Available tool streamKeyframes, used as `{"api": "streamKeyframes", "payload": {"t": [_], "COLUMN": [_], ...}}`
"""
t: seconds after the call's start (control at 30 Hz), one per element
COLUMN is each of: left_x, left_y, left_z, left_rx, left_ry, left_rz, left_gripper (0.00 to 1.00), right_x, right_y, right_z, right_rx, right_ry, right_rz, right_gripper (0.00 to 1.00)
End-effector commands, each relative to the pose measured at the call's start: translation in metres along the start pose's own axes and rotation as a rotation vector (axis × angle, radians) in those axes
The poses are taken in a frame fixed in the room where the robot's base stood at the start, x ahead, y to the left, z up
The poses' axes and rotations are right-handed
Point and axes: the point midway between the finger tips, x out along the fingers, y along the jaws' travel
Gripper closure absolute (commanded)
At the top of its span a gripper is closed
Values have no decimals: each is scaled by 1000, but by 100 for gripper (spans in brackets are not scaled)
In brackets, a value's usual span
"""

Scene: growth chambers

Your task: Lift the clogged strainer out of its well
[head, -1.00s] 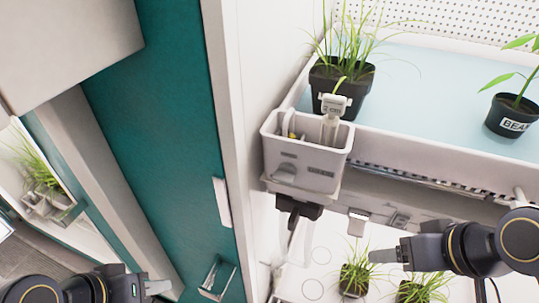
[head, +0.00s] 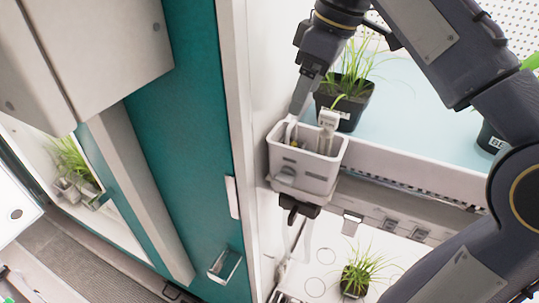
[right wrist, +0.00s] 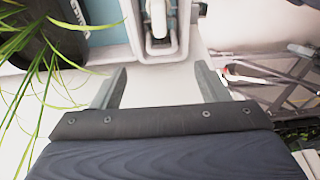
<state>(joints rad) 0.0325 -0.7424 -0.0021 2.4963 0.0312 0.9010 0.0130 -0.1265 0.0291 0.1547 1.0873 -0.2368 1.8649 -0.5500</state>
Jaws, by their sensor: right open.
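The well is a pale grey box (head: 301,184) on the front left corner of the growing tray. A light grey upright handle (head: 328,121), apparently the strainer's, stands up out of it; the strainer's lower part and any clog are hidden inside. My right gripper (head: 296,116) hangs over the box's back left side, pointing down, left of the handle. In the right wrist view my right gripper (right wrist: 160,72) is open, with nothing between its fingers. A pale fitting (right wrist: 158,28) lies ahead of them there, perhaps the handle. My left gripper is out of view.
A dark pot of grass (head: 345,98) stands close behind the box, right of my gripper. A pale side wall and the teal door (head: 190,120) are on the left. A potted plant (head: 354,279) sits on the shelf below.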

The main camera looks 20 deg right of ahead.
Motion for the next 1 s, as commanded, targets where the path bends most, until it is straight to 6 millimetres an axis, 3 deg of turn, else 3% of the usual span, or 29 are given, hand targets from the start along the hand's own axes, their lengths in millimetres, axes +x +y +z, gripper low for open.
{"api": "streamKeyframes", "payload": {"t": [0.2,0.53,0.87,1.0], "left_x": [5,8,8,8], "left_y": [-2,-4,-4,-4], "left_z": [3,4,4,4], "left_rx": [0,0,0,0], "left_ry": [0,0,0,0], "left_rz": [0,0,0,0], "left_gripper": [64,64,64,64], "right_x": [22,70,75,74], "right_y": [-3,10,6,5], "right_z": [0,-2,-3,-3], "right_rx": [-3,1,1,0], "right_ry": [0,-1,1,2], "right_rz": [4,-3,2,2], "right_gripper": [32,32,32,51]}}
